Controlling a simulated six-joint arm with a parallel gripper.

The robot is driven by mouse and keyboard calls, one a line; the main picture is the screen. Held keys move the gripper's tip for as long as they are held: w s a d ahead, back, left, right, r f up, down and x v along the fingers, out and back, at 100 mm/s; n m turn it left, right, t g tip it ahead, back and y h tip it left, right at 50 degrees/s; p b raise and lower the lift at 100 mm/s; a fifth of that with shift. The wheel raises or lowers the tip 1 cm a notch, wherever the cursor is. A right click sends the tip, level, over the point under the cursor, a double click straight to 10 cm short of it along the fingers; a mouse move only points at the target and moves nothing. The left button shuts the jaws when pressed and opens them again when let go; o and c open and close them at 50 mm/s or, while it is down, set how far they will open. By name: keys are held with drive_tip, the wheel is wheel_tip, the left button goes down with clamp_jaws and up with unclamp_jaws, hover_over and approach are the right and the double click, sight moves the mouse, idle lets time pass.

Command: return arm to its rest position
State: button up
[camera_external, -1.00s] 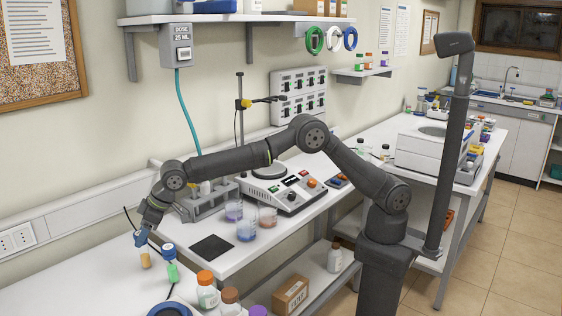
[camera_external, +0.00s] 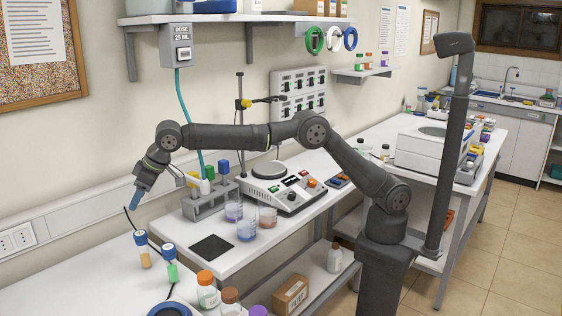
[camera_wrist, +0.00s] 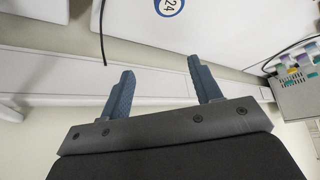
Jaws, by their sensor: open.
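My gripper (camera_external: 136,201) is at the left in the external view, pointing down and raised above the left bench. In the wrist view its two blue fingers (camera_wrist: 160,92) are spread apart with nothing between them. A blue-capped vial with yellowish contents (camera_external: 143,250) stands on the left bench below my gripper, apart from it. A second blue-capped vial with green contents (camera_external: 171,268) stands just to its right.
A grey tube rack (camera_external: 208,200) and beakers (camera_external: 267,216) are on the middle bench beneath my forearm. A hotplate device (camera_external: 290,190) stands behind them. The dispenser (camera_external: 176,44) hangs from the wall shelf. Bottles (camera_external: 207,290) stand at the front.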

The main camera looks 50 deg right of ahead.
drive_tip(key=d+r+m+t+h, duration=0.15)
drive_tip(key=d+r+m, duration=0.35)
drive_tip(key=d+r, duration=0.85)
drive_tip(key=w+d+r+m+h, duration=0.1)
drive_tip(key=w+d+m, duration=0.15)
drive_tip(key=d, duration=0.85)
drive_tip(key=w+d+m+h, duration=0.1)
drive_tip(key=w+d+h, duration=0.15)
drive_tip(key=d, duration=0.75)
drive_tip(key=s+d+m, duration=0.1)
drive_tip(key=d, duration=0.8)
drive_tip(key=s+d+f+m+h, duration=0.1)
drive_tip(key=s+d+m, duration=0.1)
drive_tip(key=d, duration=0.7)
drive_tip(key=shift+d+f, duration=0.25)
drive_tip(key=shift+d, duration=0.1)
